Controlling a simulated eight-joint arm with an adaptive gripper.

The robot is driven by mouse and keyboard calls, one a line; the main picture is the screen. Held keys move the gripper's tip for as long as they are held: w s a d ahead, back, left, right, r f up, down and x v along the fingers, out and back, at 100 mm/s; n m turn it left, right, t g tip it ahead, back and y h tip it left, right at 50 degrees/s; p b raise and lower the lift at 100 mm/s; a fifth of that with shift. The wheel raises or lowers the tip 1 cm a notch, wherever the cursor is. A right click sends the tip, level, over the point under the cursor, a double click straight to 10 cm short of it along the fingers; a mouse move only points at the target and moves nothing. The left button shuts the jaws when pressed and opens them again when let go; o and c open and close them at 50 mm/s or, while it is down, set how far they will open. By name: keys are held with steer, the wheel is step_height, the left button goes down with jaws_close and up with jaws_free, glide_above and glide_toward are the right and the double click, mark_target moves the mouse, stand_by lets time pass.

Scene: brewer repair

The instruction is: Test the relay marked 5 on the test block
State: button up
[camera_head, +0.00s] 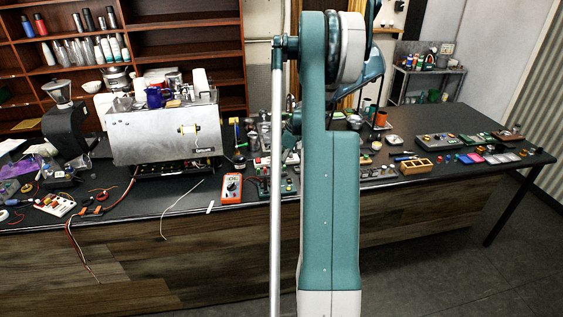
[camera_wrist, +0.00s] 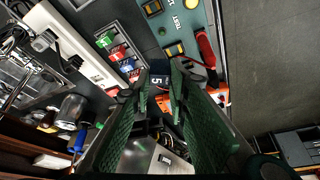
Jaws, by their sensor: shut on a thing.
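A dark relay marked 5 (camera_wrist: 157,80) sits between the green fingertips of my gripper (camera_wrist: 161,88) in the wrist view, and the gripper is shut on it. The teal test block (camera_wrist: 172,18), lettered TEST, lies beyond the fingertips at the top, with yellow-and-black parts and a round yellow button on it. I cannot tell whether the relay touches the block. In the head view my own arm hides the gripper and the relay.
Red, green and blue blocks (camera_wrist: 118,52) stand in a row left of the test block. A red-handled tool (camera_wrist: 206,48) lies at its right. In the head view, an orange multimeter (camera_head: 232,187) and a silver brewer (camera_head: 165,135) stand on the crowded dark bench.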

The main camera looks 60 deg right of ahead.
steer(key=a+n, duration=0.1)
steer(key=a+n+y, duration=0.1)
steer(key=n, duration=0.1)
steer(key=w+a+r+n+g, duration=0.1)
steer(key=n, duration=0.1)
steer(key=shift+y, duration=0.4)
steer(key=shift+f, duration=0.15)
steer(key=shift+f+b, duration=0.35)
steer(key=shift+f, duration=2.45)
steer(key=shift+f+b, duration=0.75)
steer(key=shift+b, duration=0.9)
stand_by(2.5)
